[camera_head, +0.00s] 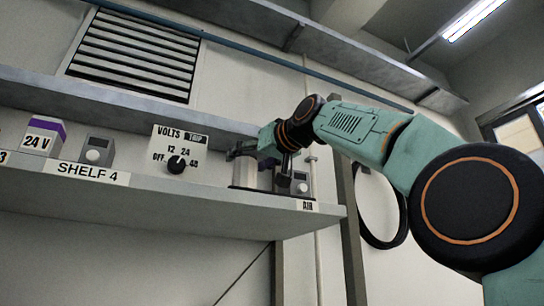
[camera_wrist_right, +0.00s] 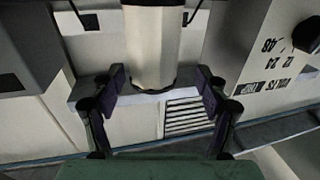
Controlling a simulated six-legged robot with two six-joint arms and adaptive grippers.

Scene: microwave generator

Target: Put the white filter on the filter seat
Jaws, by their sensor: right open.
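A white cylinder (camera_wrist_right: 152,45) with a dark band at one end, which looks like the white filter, lies between the fingers of my right gripper (camera_wrist_right: 158,80) in the wrist view. The fingers are open, one on each side, with gaps to the cylinder. In the head view my right gripper (camera_head: 265,160) is at the right end of the shelf, above the AIR label (camera_head: 307,205). A pale object (camera_head: 245,173) shows partly behind its fingers. I cannot make out the filter seat for certain. My left gripper is out of view.
The shelf (camera_head: 200,194) carries a VOLTS dial panel (camera_head: 178,150), a grey box with a round knob (camera_head: 97,150) and a 24 V box (camera_head: 42,137). A small grey knob box (camera_head: 300,183) stands close to my right gripper. An upper ledge (camera_head: 120,103) runs behind.

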